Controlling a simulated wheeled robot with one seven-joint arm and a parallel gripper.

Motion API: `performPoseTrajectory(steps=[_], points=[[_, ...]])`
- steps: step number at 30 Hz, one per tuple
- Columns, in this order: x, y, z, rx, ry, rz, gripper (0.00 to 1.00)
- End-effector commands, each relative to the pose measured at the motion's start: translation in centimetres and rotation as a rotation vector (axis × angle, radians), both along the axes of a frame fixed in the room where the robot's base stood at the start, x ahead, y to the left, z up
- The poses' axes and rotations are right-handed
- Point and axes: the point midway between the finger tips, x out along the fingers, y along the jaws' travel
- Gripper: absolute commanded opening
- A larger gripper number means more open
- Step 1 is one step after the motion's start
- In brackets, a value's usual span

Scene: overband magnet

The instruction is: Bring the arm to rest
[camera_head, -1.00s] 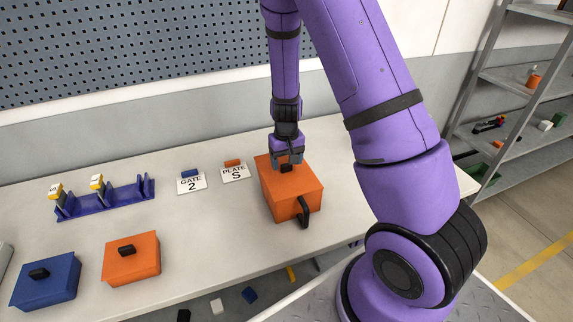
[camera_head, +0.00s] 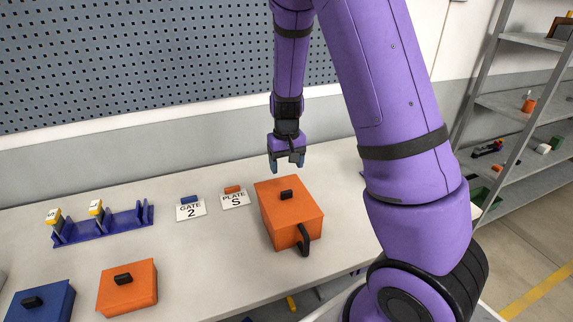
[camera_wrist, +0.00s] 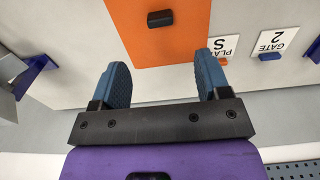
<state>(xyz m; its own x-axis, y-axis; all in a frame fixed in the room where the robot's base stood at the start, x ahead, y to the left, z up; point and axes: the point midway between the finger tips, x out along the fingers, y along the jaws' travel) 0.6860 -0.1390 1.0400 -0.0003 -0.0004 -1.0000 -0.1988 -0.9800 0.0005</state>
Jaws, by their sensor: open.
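My gripper (camera_head: 287,165) hangs open and empty above the back of the bench, behind and above the large orange box. In the wrist view my gripper (camera_wrist: 163,82) shows its two blue fingers spread wide with nothing between them. The large orange box (camera_head: 290,219) stands on the bench with a black knob (camera_head: 286,194) on top and a black handle on its front side. The orange box (camera_wrist: 165,42) also shows in the wrist view, beyond the fingertips and apart from them. My purple arm covers the right end of the bench.
On the bench (camera_head: 215,250) are a smaller orange box (camera_head: 127,288), a blue box (camera_head: 40,303), a blue rack (camera_head: 104,222) with two yellow-and-white pieces, and cards reading GATE 2 (camera_head: 191,209) and PLATE S (camera_head: 235,198). A pegboard wall (camera_head: 150,60) is behind; shelves (camera_head: 525,105) stand right.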

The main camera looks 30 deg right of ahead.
Motion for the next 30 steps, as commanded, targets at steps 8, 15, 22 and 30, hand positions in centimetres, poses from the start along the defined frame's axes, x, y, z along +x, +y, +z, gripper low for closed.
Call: performPoseTrajectory(steps=[8, 15, 22, 30], points=[[0.0, 0.0, 0.0, 0.0, 0.0, 0.0, 0.7], [-0.6, 0.8, 2.6, 0.028, -0.03, 0.008, 0.7], [-3.1, 2.7, 9.2, 0.084, -0.103, 0.04, 0.7], [-7.5, 4.4, 16.2, 0.114, -0.192, 0.089, 0.7]])
